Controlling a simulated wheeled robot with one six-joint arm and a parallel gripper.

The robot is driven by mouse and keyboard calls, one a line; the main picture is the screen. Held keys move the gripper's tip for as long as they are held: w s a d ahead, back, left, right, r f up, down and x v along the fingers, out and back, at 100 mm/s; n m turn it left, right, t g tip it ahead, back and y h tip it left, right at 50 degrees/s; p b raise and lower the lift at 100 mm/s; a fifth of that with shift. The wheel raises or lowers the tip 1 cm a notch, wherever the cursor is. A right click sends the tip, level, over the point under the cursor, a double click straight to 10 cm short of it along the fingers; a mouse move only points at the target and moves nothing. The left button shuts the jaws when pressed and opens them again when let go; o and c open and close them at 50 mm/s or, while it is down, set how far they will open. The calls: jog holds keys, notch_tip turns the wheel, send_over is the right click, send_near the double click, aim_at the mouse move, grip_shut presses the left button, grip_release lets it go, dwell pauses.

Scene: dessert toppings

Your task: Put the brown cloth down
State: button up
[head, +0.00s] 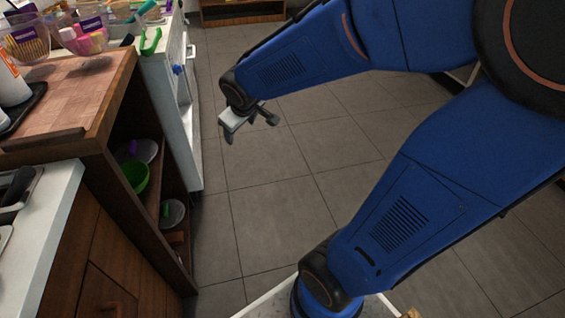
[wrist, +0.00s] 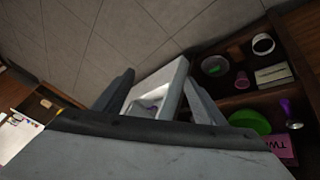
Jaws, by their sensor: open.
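I cannot make out a brown cloth in either view. My gripper (head: 250,128) hangs in the air over the tiled floor, to the right of the shelf unit and white cabinet. It is open, with its two fingers apart. No cloth shows between the fingers. A small tan patch (head: 410,313) shows at the bottom edge of the head view, too cut off to identify.
A wooden counter (head: 85,90) stands at the left, with open shelves below holding a green bowl (head: 135,176). Beyond it, a white cabinet (head: 188,110) carries tubs and a green-handled item (head: 151,42). A white-topped counter (head: 45,215) is nearest. The tiled floor (head: 270,215) is clear.

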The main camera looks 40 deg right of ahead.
jog(key=s+r+m, duration=0.1)
jog(key=s+r, duration=0.1)
jog(key=s, duration=0.9)
jog(key=s+a+r+m+g+y, duration=0.1)
jog(key=s+r+m, duration=0.1)
jog(key=s, duration=1)
jog(key=shift+r, duration=0.3)
jog(key=shift+o, duration=0.5)
